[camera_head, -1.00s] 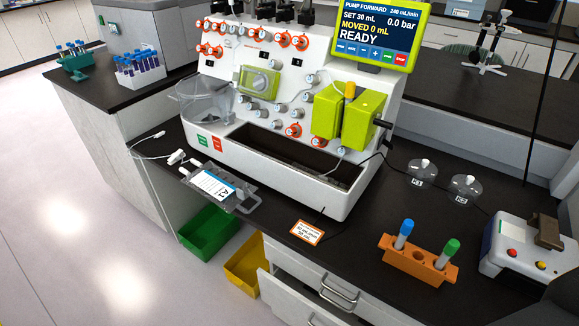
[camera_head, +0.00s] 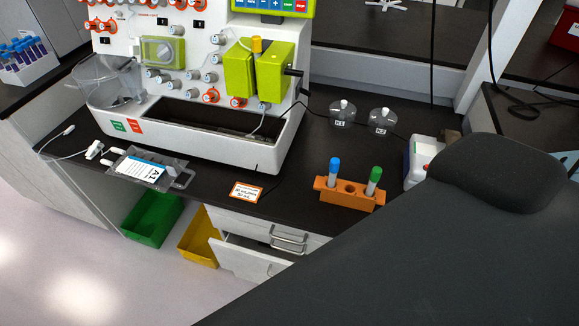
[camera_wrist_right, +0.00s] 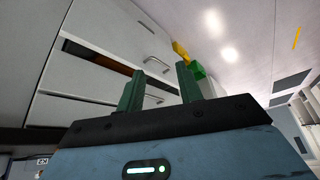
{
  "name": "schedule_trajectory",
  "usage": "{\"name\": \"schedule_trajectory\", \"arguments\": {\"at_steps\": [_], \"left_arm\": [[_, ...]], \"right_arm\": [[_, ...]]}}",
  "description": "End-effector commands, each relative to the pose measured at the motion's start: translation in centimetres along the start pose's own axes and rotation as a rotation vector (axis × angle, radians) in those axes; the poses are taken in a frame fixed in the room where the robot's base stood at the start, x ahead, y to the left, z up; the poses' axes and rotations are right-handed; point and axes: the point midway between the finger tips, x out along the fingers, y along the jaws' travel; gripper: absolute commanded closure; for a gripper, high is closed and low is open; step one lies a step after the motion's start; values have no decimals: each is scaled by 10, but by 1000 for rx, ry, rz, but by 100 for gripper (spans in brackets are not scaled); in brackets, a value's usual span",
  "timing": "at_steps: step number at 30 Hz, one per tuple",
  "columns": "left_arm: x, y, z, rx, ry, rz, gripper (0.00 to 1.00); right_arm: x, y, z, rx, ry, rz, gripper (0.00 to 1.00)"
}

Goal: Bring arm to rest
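My right gripper (camera_wrist_right: 158,72) shows in the right wrist view. Its two green fingers stand apart with nothing between them, and white drawer fronts lie beyond. A large dark part of my own arm covers the lower right of the head view. No gripper shows in the head view, so my left gripper is out of sight.
A white cell processor (camera_head: 200,150) stands on the dark counter. A labelled bag (camera_head: 148,168) and an orange tube rack (camera_head: 348,192) lie near the front edge. Green (camera_head: 152,218) and yellow (camera_head: 200,240) bins stand below. A drawer (camera_head: 245,258) is partly open.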

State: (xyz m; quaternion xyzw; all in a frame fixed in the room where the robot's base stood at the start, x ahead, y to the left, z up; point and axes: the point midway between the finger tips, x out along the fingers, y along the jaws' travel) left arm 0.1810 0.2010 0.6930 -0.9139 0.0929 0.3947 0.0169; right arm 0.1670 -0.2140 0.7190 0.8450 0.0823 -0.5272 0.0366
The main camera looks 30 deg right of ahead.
Motion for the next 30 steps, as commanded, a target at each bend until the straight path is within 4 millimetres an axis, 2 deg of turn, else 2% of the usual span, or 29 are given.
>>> {"name": "schedule_trajectory", "arguments": {"at_steps": [4, 11, 30], "left_arm": [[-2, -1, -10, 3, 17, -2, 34], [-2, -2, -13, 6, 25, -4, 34], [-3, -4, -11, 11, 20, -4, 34]], "right_arm": [[15, -3, -7, -1, 153, -6, 64], [23, -6, -12, -1, 300, -12, 64], [24, -7, -13, -1, 324, -12, 64]]}}
